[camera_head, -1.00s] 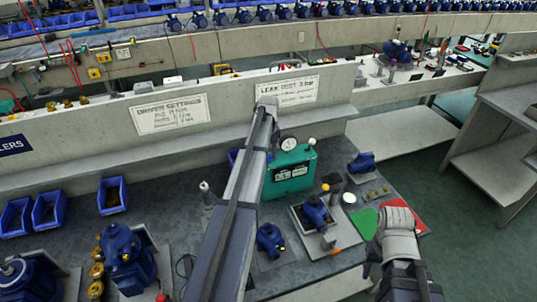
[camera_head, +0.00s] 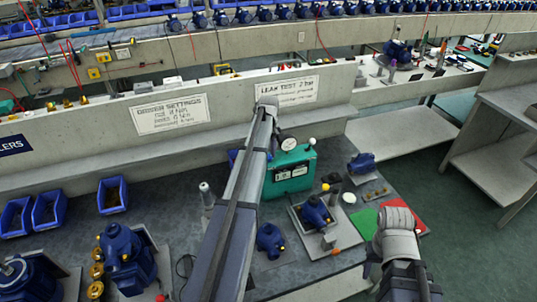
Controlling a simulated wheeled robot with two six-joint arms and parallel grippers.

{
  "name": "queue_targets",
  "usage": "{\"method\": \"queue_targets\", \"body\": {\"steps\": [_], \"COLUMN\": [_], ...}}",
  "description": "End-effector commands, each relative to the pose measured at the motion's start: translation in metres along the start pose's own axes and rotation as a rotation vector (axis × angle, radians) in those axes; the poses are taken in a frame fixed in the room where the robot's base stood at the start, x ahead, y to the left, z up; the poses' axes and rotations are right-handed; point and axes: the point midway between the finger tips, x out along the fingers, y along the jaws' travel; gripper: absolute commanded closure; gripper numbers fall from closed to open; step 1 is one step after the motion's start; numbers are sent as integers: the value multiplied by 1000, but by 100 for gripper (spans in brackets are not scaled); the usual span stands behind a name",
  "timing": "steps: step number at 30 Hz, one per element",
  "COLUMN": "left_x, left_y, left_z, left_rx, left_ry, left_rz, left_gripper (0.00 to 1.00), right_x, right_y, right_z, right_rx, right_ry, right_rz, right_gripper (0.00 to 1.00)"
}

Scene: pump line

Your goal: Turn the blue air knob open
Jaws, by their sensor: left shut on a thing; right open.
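The green leak tester (camera_head: 290,174) stands on the grey bench against the low wall, with a round white gauge (camera_head: 287,144) on top. The end of my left arm with my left gripper (camera_head: 271,124) is at the tester's left side, close by the gauge. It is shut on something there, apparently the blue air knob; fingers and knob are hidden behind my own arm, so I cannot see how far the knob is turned. My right gripper (camera_head: 372,262) is open and empty over the bench's front right edge, apart from the tester.
A blue pump (camera_head: 316,213) sits in a fixture in front of the tester, another blue pump (camera_head: 270,240) beside it. A green mat (camera_head: 363,222) and red mat (camera_head: 408,214) lie at the right edge. Blue bins (camera_head: 112,195) stand on the left. Floor is free at right.

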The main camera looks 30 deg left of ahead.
Motion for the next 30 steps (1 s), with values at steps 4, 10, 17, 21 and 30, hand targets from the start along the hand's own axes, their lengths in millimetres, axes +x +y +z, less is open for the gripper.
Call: {"method": "queue_targets", "body": {"steps": [4,10,17,21,30], "left_x": [0,0,0,-2,-24], "left_y": [0,0,0,0,0], "left_z": [0,0,0,0,0], "left_rx": [-2,0,0,0,0], "left_ry": [0,0,0,0,0], "left_rz": [0,0,0,0,0], "left_gripper": [58,35,29,29,29], "right_x": [0,0,0,-2,-24], "right_y": [0,0,0,0,2], "right_z": [0,0,0,0,1], "right_rx": [0,0,0,0,-1], "right_ry": [0,0,0,0,0], "right_rz": [0,0,0,0,0], "right_gripper": [50,50,50,50,50]}}
